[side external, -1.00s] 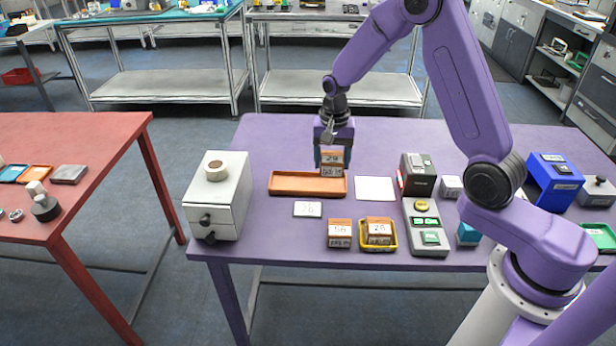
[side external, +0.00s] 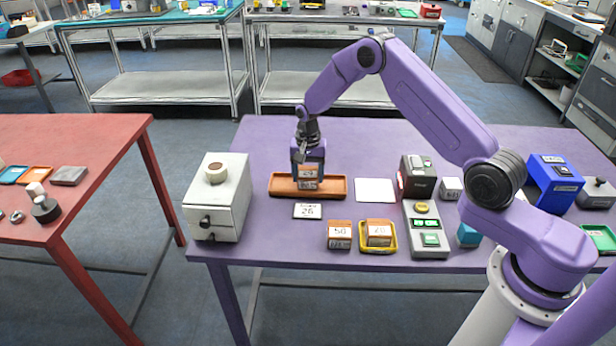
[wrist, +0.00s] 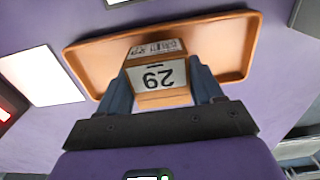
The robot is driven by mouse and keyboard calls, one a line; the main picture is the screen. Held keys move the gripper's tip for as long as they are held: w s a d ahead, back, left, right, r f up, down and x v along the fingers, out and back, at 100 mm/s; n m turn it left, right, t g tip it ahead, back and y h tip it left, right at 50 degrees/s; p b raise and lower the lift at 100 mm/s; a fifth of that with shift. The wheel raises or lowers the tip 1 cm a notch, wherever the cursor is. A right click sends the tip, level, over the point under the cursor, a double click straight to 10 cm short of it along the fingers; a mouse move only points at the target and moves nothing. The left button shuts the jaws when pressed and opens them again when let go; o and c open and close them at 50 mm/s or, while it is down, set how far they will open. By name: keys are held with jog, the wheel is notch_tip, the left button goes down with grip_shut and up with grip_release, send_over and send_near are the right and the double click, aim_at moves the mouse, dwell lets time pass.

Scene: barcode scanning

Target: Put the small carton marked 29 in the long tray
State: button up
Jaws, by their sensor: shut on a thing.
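The small carton marked 29 (wrist: 158,78) is orange-brown with a white label, its number upside down in the wrist view. My gripper (side external: 308,176) is shut on this carton, which also shows between the fingers in the side view (side external: 308,171). The long tray (side external: 335,187) is orange and shallow, and it also shows in the wrist view (wrist: 228,72).
Two more small cartons stand in front, one marked 56 or 50 (side external: 339,234) and one in a yellow tray (side external: 391,246). A card marked 26 (side external: 307,211) and a white sheet (side external: 375,191) lie near the long tray. A grey drawer box (side external: 217,197) stands left; a scanner-like device (side external: 417,176) stands right.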

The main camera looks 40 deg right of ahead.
jog(key=shift+f, duration=0.6)
jog(key=shift+f, duration=0.15)
jog(key=o, duration=1.2)
jog(key=shift+c, duration=0.2)
